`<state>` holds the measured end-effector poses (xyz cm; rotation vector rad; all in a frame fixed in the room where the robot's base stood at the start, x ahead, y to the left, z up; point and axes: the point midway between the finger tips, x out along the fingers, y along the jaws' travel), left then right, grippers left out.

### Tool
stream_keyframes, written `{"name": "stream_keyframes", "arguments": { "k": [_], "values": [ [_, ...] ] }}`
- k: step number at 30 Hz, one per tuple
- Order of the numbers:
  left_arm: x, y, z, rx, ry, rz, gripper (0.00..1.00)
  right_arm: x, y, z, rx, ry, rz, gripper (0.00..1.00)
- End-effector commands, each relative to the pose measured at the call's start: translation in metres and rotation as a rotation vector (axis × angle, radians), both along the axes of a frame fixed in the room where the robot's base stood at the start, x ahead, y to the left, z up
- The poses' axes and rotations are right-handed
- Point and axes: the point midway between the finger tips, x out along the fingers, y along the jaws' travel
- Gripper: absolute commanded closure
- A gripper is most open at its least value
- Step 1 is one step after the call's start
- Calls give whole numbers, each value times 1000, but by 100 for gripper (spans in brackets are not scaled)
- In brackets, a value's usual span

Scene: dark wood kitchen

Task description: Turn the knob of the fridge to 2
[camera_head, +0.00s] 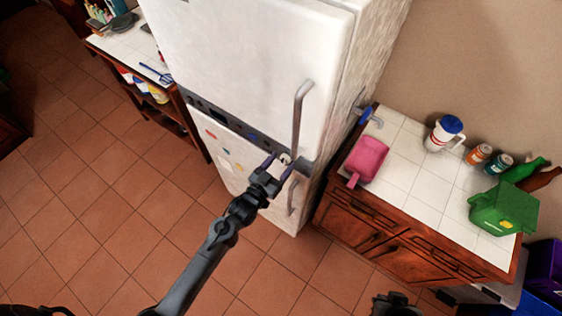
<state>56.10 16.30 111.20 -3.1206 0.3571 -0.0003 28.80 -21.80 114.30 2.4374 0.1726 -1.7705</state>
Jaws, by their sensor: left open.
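The white fridge (245,55) stands at the upper middle of the head view, with a dark control strip (222,118) between its upper and lower doors. The round pale knob (284,158) sits at the right end of this strip. My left gripper (280,166) is open, with its fingertips at the knob, one on either side of it. Whether the fingers touch the knob cannot be told. The number the knob points to is too small to read. Part of my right gripper (392,305) shows at the bottom edge, dark and cut off, its jaws unclear.
The upper door handle (299,115) rises just above the knob, and a lower handle (292,197) is below it. The tiled floor (110,225) is clear.

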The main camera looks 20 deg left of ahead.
Motion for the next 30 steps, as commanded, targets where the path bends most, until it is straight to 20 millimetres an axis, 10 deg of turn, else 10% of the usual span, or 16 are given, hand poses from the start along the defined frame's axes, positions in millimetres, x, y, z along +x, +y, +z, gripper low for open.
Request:
{"name": "stream_keyframes", "arguments": {
  "k": [11, 22, 30],
  "values": [
    [5, -1, 0, -1, 0, 0, 37, 0, 0, 1, 0, 1, 0, 100],
    [5, -1, 0, -1, 0, 0, 90, 0, 0, 0, 0, 1, 0, 100],
    [5, -2, 0, 25, -6, -1, 90, 0, 0, 0, -2, 2, 1, 100]
  ]
}}
